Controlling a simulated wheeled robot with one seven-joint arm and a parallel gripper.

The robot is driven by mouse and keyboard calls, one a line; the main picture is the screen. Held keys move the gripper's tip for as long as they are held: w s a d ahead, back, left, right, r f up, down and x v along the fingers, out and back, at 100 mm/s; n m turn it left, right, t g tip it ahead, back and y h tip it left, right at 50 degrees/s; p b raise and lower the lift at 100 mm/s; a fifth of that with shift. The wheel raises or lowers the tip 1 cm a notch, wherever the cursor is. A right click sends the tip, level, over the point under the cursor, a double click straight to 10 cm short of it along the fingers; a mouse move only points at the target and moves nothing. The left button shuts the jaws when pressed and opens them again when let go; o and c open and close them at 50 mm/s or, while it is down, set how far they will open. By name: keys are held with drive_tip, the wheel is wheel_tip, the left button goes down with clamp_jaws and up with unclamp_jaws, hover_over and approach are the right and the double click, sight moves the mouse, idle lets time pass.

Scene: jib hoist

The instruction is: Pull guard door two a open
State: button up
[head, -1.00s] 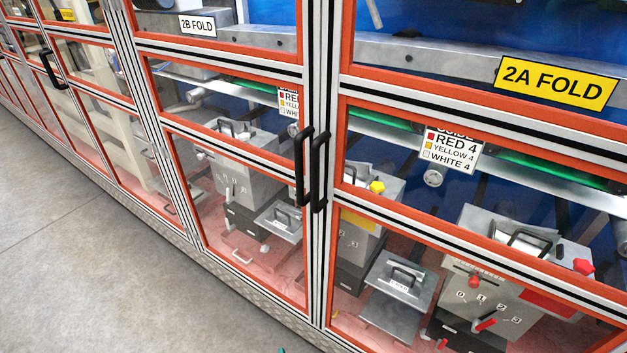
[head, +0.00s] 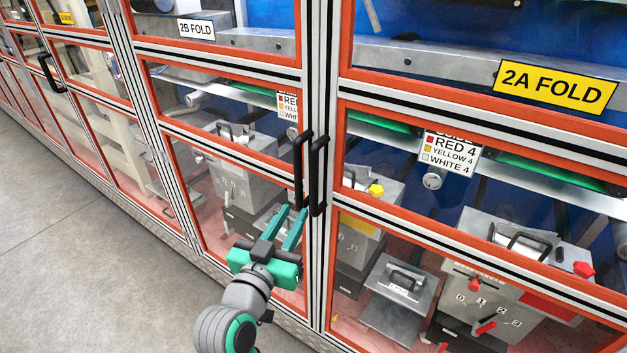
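Guard door 2A (head: 470,230) is the orange-framed clear door on the right, under the yellow "2A FOLD" label (head: 555,87). It looks shut. Its black upright handle (head: 318,175) is on its left edge, close beside the matching handle (head: 298,172) of door 2B. My gripper (head: 292,209) has two teal fingers pointing up, spread apart and empty.
Door 2B (head: 232,137), with a white "2B FOLD" label (head: 196,29), is left of door 2A and looks shut. Behind the clear panels are metal boxes with knobs (head: 495,300). Grey floor (head: 90,260) on the left is clear.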

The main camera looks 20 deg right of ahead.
sight(312, 183)
drive_tip(key=shift+m+g+h, duration=0.3)
drive_tip(key=shift+m+h, duration=0.1)
drive_tip(key=shift+m, duration=0.2)
drive_tip(key=x, duration=0.3)
drive_tip(key=r+x, duration=0.1)
drive_tip(key=x, duration=0.3)
drive_tip(key=r+x, duration=0.1)
drive_tip(key=x, duration=0.3)
drive_tip(key=shift+s+d+r, duration=0.15)
drive_tip(key=shift+s+d, duration=0.05)
drive_tip(key=shift+d, duration=0.05)
drive_tip(key=shift+w, duration=0.1)
clamp_jaws()
